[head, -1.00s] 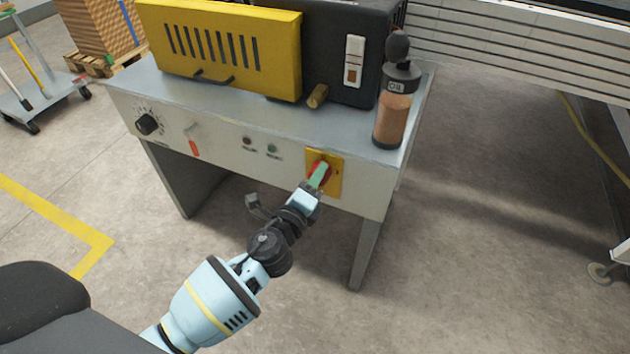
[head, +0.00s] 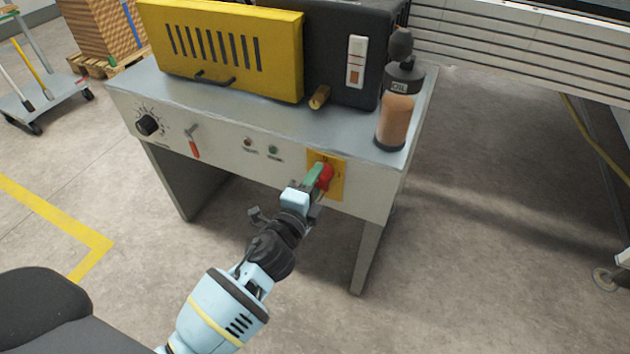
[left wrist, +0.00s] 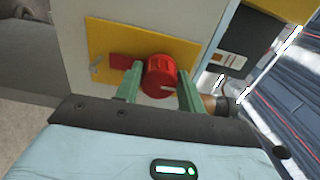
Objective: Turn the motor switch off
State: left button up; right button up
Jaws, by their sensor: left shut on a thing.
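The motor switch is a red rotary knob (head: 326,177) on a yellow plate (head: 337,186) at the right end of the machine's front panel. My left gripper (head: 316,175) is at the switch, its green fingers shut on the knob. In the left wrist view the knob (left wrist: 160,76) sits between the two green fingers (left wrist: 160,85), with a pale mark on its face. A red bar (left wrist: 122,61) shows on the yellow plate (left wrist: 104,38) to the left of the knob. My right gripper is not in view.
An oil bottle (head: 394,120) stands on the tabletop near its right edge, above the switch. A black dial (head: 148,125), a red-handled lever (head: 194,147) and two small lamps lie left along the panel. The floor in front is clear.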

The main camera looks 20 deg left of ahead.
pick_arm(q)
jog(key=o, duration=0.9)
jog(key=shift+o, duration=0.4)
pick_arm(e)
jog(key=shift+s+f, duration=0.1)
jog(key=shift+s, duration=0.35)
pick_arm(q)
jog(key=shift+s, duration=0.15)
jog(key=s, duration=0.7)
jog(key=shift+s+p, duration=0.3)
jog(key=shift+p, duration=0.1)
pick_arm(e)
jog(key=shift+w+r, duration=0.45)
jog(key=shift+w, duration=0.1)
pick_arm(q)
jog(key=shift+a, duration=0.1)
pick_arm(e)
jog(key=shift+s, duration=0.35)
